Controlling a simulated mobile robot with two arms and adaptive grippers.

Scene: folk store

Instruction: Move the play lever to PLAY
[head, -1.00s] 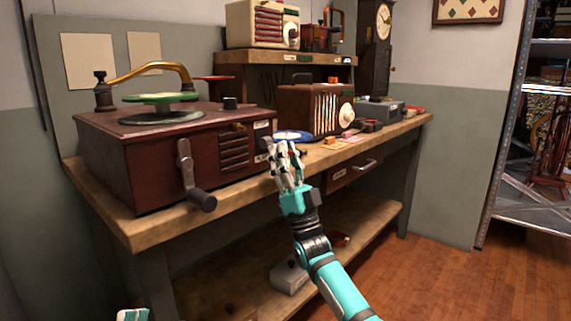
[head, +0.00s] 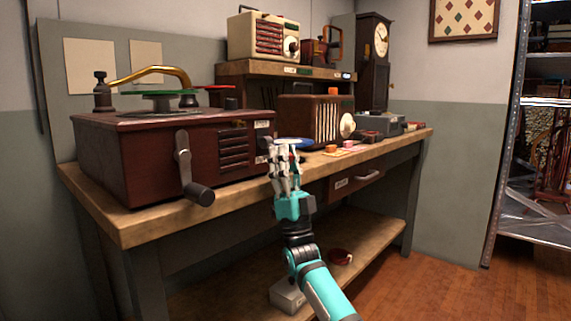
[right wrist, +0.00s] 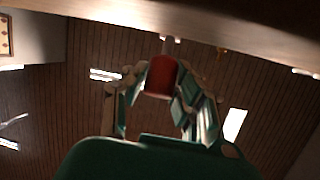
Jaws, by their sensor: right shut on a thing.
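The dark red wooden record player (head: 165,155) stands at the left end of the bench, with a green platter and a brass tone arm on top and a crank (head: 183,165) on its front. My right gripper (head: 283,155) is at the right front corner of the record player, beside its small white labels (head: 262,128). In the right wrist view, its fingers are shut around a red cylindrical knob (right wrist: 163,78) on a short pale stem. The knob looks like the lever's handle, but the fingers hide it in the head view. The lever's setting cannot be read. My left gripper is out of view.
The wooden bench (head: 145,228) has a lower shelf and a drawer (head: 355,183). A brown radio (head: 300,115), a blue disc (head: 295,141) and small items lie to the right of the record player. Open floor (head: 430,285) is at the right.

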